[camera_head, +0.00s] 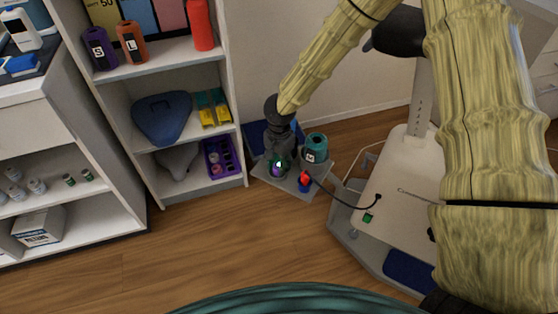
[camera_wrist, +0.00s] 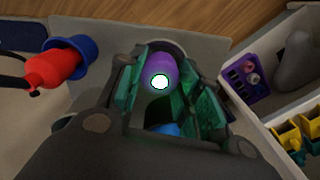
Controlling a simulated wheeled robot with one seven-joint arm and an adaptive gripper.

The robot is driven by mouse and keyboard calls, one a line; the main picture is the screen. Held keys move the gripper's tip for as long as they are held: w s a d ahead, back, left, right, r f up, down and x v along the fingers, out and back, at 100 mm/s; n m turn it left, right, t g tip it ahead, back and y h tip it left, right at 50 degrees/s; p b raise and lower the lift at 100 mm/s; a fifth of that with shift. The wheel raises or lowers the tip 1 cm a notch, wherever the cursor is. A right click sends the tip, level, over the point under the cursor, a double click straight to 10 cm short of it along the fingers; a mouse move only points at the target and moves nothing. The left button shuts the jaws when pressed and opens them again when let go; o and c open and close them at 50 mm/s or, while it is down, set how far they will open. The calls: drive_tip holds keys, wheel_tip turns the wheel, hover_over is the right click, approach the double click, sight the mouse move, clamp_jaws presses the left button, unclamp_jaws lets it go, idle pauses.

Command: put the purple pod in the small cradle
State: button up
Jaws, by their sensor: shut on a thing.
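The purple pod (camera_wrist: 162,66), with a pale round end, is between the green-padded fingers of my gripper (camera_wrist: 166,92). My gripper (camera_head: 279,164) is shut on it, low over a grey platform (camera_head: 322,182) on the floor. A bit of the purple pod (camera_head: 277,171) shows between the fingers in the head view. A dark grey curved rim (camera_wrist: 180,46) shows just beyond the pod in the wrist view; it may be the small cradle, mostly hidden by gripper and pod. I cannot tell whether the pod is inside it. A teal round holder marked L (camera_head: 316,148) stands to the right.
A blue cup with a red cabled plug (camera_head: 305,180) stands close right of my gripper. A white shelf unit (camera_head: 237,183) is at the left, holding a purple tray (camera_head: 220,158). A white wheeled stand (camera_head: 397,193) is at the right. Open wooden floor lies in front.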

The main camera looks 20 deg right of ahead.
idle(0.4)
drive_tip(key=o, duration=1)
drive_tip(key=shift+o, duration=0.2)
drive_tip(key=shift+r, duration=0.1)
wheel_tip(320, 180, up, 12)
drive_tip(key=shift+s+d, duration=0.1)
drive_tip(key=shift+d, duration=0.05)
